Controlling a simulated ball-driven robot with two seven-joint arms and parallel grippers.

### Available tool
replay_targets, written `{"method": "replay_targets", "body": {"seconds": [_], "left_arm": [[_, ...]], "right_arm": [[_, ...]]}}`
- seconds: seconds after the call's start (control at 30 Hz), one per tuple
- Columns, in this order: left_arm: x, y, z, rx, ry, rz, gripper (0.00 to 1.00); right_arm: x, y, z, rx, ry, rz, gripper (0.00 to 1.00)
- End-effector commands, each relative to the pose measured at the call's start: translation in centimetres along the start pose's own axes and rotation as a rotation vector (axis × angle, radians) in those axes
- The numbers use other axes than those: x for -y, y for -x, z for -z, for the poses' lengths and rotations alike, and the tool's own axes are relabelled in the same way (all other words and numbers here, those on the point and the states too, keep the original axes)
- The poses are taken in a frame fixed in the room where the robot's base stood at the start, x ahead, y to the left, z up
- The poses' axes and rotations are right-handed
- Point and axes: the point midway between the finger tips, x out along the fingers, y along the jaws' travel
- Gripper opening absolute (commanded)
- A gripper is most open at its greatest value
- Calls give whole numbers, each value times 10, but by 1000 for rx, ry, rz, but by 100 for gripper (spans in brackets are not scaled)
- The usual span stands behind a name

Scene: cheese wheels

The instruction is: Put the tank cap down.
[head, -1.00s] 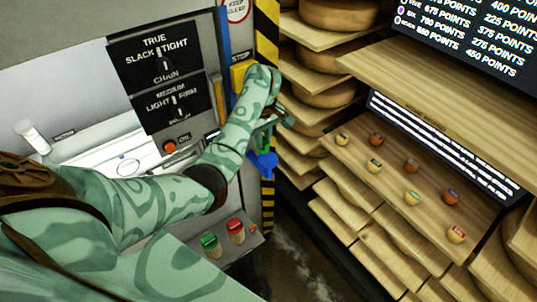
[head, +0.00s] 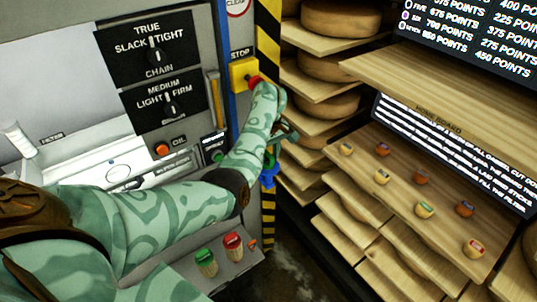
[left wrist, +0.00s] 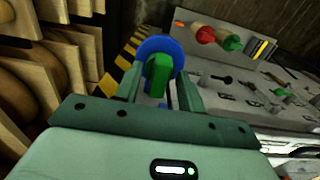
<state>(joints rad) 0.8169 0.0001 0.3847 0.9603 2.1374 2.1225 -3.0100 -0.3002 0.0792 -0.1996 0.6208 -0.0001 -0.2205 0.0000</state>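The tank cap (left wrist: 160,57) is a blue disc with a green grip block. In the left wrist view my left gripper (left wrist: 159,82) has one finger on each side of the green block and holds it. In the head view the blue cap (head: 268,176) shows partly, below my left gripper (head: 272,155) and in front of the striped post. The cap appears held in the air; its underside is hidden. My right gripper is in neither view.
A yellow stop box (head: 241,74) with a red button is just above my left forearm. A small ledge (head: 222,262) holds green-topped and red-topped pieces. Wooden shelves with cheese wheels (head: 335,105) stand close on the right.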

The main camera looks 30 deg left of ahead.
Motion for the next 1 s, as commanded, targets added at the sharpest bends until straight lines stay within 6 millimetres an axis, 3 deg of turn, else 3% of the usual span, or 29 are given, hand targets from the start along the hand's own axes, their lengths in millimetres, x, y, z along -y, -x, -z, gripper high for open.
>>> {"method": "replay_targets", "body": {"seconds": [0.27, 0.5, 0.7, 1.0], "left_arm": [[0, 6, 0, -1, 1, -1, 39], [0, 51, 1, -4, 1, -2, 39], [0, 74, 1, -3, 1, -1, 39], [0, 75, 0, 0, 1, -1, 39]], "right_arm": [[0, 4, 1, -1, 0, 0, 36], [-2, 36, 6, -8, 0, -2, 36], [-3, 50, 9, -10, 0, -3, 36], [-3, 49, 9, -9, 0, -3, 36]]}}
